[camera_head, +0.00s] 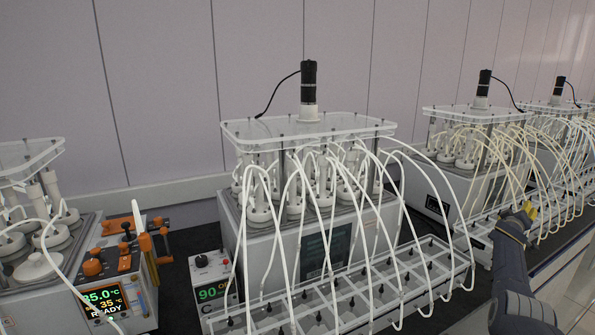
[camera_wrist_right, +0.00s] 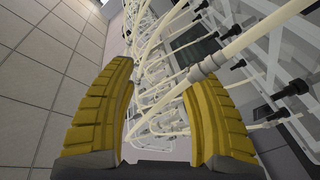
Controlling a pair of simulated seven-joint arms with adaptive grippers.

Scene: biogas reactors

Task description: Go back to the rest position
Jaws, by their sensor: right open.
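My right gripper (camera_head: 527,210) shows at the right of the head view, with its arm rising from the bottom right corner. Its yellow fingertips are beside the white tubes of the right-hand reactor (camera_head: 478,112). In the right wrist view the two yellow ribbed fingers (camera_wrist_right: 160,115) stand well apart. White tubes (camera_wrist_right: 240,40) show beyond and between the fingers, and I see nothing clamped by them. I cannot tell how far the tubes are from the fingers. My left gripper is in neither view.
A reactor (camera_head: 310,130) with a black motor and looping white tubes stands in the middle, with a compartmented rack (camera_head: 345,300) in front. An orange-trimmed control unit (camera_head: 105,285) stands at left, and a small box with a green display (camera_head: 212,280) beside it. Another reactor (camera_head: 560,108) stands far right.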

